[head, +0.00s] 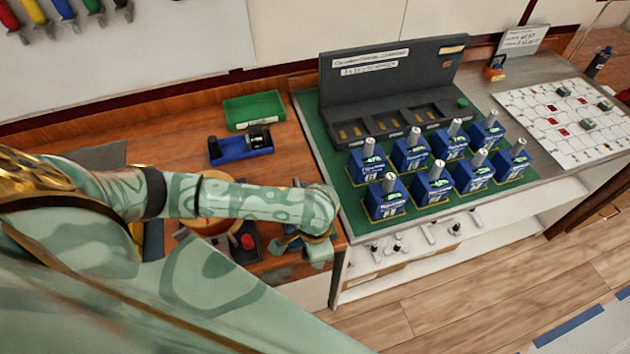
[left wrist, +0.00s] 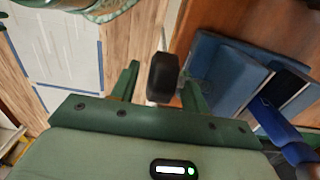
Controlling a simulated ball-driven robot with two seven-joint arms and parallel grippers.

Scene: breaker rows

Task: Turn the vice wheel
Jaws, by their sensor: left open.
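The blue vice (left wrist: 225,72) shows at the right of the left wrist view, beside my gripper. A dark knob-like part (left wrist: 162,76), which looks like the vice wheel, stands between the two fingers of my left gripper (left wrist: 158,88). The fingers are apart, one on each side of it, and I cannot tell whether either touches it. In the head view my left gripper (head: 318,254) is at the front right corner of the wooden bench, and my arm hides most of the vice and its wheel. My right gripper is not in view.
A red knob (head: 248,242) sits left of the gripper on the wooden bench. A green tray (head: 236,113) and a blue holder (head: 228,151) stand behind my arm. Several blue breakers (head: 385,204) stand in rows on the green mat (head: 330,168), below a dark rack (head: 335,98).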

